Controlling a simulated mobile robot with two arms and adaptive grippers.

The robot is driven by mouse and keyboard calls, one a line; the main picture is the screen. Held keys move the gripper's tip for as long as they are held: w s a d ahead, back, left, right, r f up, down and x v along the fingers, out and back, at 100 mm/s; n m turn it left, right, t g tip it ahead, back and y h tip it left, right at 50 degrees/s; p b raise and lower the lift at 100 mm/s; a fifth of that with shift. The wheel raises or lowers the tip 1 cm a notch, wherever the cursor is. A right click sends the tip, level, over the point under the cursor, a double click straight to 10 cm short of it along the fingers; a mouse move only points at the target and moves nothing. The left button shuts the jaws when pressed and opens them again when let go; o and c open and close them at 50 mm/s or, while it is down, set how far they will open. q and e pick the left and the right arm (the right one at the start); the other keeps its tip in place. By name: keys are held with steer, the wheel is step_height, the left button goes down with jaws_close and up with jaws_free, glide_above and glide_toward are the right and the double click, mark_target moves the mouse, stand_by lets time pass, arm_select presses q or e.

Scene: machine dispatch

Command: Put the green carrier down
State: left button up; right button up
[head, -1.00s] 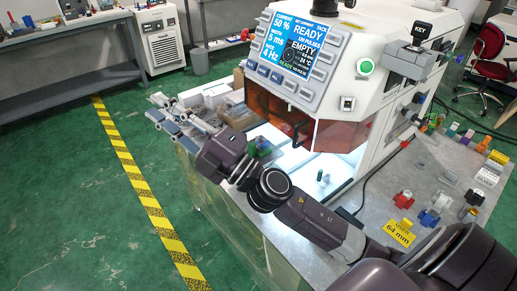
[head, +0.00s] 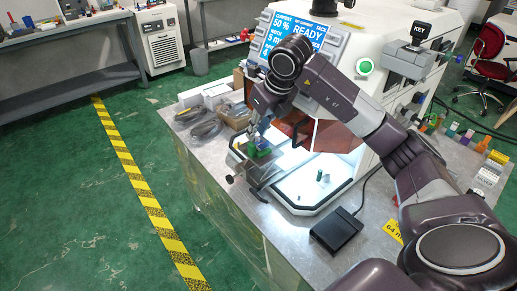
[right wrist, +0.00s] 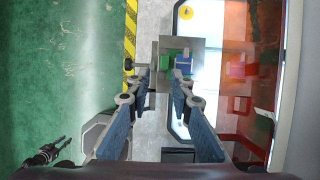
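The green carrier (head: 257,147) is at the front left of the machine, on a greyish plate (head: 262,172). My right gripper (head: 254,131) points down just over it and partly covers it. In the right wrist view the green carrier (right wrist: 169,57) shows beyond the two fingertips, with a blue piece (right wrist: 183,65) touching or overlapping its right side. The fingers of my right gripper (right wrist: 160,76) are spread, with a gap between the tips. A small dark shape at the wrist view's lower left, perhaps my left gripper (right wrist: 43,153), is too small to read.
The machine (head: 390,50) stands behind, with an orange window and a lit white bay (head: 315,185) holding small cylinders. A black pedal (head: 337,229) lies on the table. Boxes and cables (head: 207,125) lie left of the plate. My right arm crosses over the table's right side.

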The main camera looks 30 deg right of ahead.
mark_target(252, 144)
steer(key=p+x, duration=0.1)
steer(key=x, duration=0.1)
steer(key=p+x, duration=0.1)
steer(key=x, duration=0.1)
steer(key=p+x, duration=0.1)
steer(key=x, duration=0.1)
steer(key=shift+w+d+f, duration=0.3)
steer(key=shift+w+d, duration=0.05)
steer(key=shift+w+f, duration=0.15)
steer(key=shift+f, duration=0.3)
jaws_close()
